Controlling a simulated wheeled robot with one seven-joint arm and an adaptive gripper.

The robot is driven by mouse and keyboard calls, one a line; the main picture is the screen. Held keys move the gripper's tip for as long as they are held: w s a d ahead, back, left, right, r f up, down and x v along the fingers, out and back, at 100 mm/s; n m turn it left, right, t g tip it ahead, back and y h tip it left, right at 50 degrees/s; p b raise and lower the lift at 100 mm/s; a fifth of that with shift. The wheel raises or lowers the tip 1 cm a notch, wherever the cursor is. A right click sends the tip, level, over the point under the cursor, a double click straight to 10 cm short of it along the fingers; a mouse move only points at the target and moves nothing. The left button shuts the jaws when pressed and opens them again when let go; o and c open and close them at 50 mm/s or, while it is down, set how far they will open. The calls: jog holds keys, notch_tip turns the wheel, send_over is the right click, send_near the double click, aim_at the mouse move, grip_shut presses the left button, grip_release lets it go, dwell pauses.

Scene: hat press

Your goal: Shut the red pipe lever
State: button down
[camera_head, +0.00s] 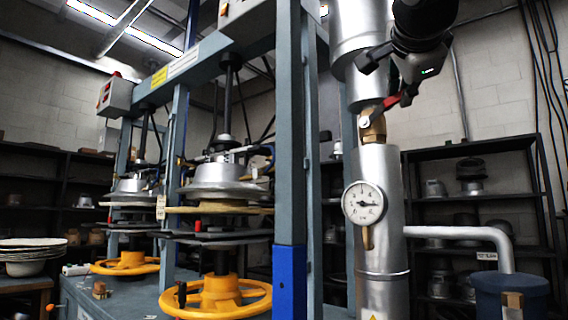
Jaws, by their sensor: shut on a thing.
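The red pipe lever (391,103) shows in the head view at the upper right. It slants up and to the right from a brass valve (374,127) on the silver vertical pipe (381,185). My gripper (404,88) comes in from the top right and is shut on the lever's outer end. The fingers hide that end of the lever. The lever's pivot end with a pale round bolt stays visible at the valve.
A pressure gauge (363,203) is on the pipe below the valve. A blue-grey press frame (290,130) stands close to the left. Yellow handwheels (216,297) sit lower left. Shelves (480,205) stand behind at right, and a side pipe (470,233) bends down there.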

jog(key=shift+s+d+f+m+t+b, duration=0.15)
jog(key=shift+f+m+t+b, duration=0.55)
jog(key=shift+f+m+b, duration=1.5)
jog(key=shift+r+n+b, duration=0.55)
jog(key=shift+n+b, duration=0.05)
jog(key=shift+b, duration=0.1)
jog(key=c, duration=1.6)
grip_release()
jog(key=shift+o, duration=0.2)
jog(key=shift+r, duration=0.1)
jog(key=v, duration=1.2)
jog(key=shift+f, duration=0.2)
